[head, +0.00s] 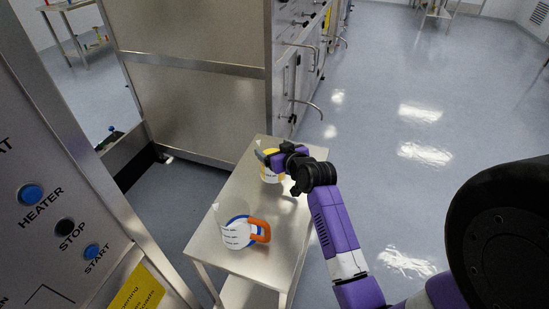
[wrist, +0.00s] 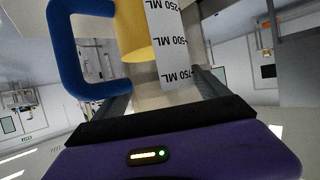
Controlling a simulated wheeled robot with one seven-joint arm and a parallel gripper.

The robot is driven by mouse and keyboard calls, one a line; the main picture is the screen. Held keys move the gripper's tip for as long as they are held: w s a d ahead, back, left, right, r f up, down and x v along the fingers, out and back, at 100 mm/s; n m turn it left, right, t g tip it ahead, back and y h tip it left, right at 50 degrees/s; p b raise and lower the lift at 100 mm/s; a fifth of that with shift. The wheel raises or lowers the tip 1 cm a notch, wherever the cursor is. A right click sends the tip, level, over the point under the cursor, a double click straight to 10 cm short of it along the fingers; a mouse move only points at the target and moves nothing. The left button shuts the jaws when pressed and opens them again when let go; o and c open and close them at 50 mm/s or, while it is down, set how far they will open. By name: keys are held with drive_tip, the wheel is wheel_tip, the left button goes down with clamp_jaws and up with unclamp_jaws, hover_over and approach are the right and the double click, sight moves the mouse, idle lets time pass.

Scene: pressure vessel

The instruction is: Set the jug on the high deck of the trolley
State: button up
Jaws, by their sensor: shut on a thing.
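My gripper (head: 274,158) is shut on a clear jug with yellow contents (head: 269,175) over the far part of the trolley's top deck (head: 265,205). My gripper and wrist partly cover this jug in the head view. In the wrist view, the jug's yellow contents (wrist: 133,32), its blue handle and a white label marked in ML (wrist: 174,40) show between the dark fingers (wrist: 160,98). I cannot tell whether the jug's base touches the deck. A second jug with an orange handle and blue base (head: 236,232) stands on the near part of the same deck.
A lower deck (head: 243,294) shows under the trolley's near end. A steel cabinet (head: 195,100) stands behind the trolley, and a control panel with blue buttons (head: 60,225) is at the left. The floor to the right (head: 400,185) is clear.

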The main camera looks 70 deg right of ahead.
drive_tip(key=shift+f, duration=1.95)
drive_tip(key=shift+f, duration=0.25)
drive_tip(key=o, duration=1.9)
drive_tip(key=shift+r, duration=0.1)
drive_tip(key=shift+r, duration=0.25)
drive_tip(key=b+v, duration=0.1)
drive_tip(key=v, duration=1.1)
